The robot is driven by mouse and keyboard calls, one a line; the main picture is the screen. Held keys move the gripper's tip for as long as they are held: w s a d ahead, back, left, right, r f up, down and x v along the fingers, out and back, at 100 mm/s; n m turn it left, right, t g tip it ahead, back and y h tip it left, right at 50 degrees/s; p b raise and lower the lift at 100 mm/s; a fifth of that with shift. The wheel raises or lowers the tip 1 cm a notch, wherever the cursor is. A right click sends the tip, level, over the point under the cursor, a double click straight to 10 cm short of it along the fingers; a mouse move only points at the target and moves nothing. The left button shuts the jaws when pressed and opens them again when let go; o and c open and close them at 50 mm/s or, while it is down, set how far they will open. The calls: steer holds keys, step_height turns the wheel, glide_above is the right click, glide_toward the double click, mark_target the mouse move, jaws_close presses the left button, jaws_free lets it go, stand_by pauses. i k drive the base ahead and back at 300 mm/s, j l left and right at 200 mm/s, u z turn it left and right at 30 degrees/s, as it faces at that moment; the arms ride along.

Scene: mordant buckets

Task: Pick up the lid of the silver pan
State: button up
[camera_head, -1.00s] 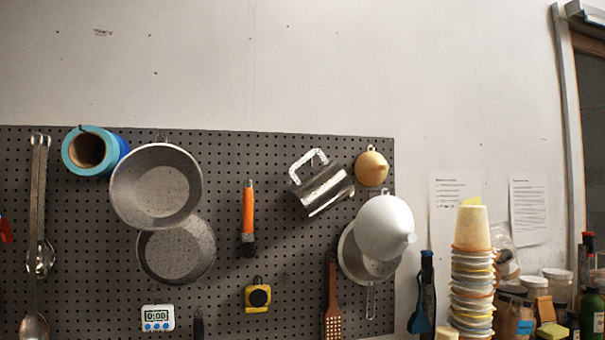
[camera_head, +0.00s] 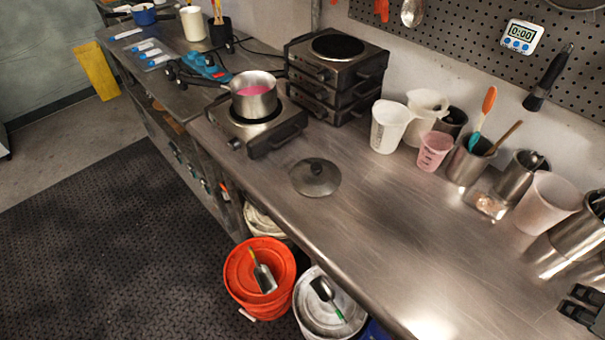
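The silver pan (camera_head: 254,103) stands on a single hot plate (camera_head: 272,132) and holds pink liquid; no lid covers it. A round grey metal lid (camera_head: 325,187) with a dark knob lies flat on the steel counter, to the right of and nearer than the hot plate. What looks like my gripper (camera_head: 577,304) shows as dark finger parts at the lower right edge, far from the lid and not touching it. The rest of it is cut off, and its opening is unclear.
The steel counter (camera_head: 390,215) is clear around the lid. Stacked hot plates (camera_head: 335,75), a white beaker (camera_head: 390,127), a pink cup (camera_head: 434,151) and metal containers line the wall. An orange bucket (camera_head: 236,285) and a white bucket (camera_head: 345,322) stand below the front edge.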

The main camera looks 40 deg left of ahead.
mark_target(315, 176)
steer(key=u, duration=1.65)
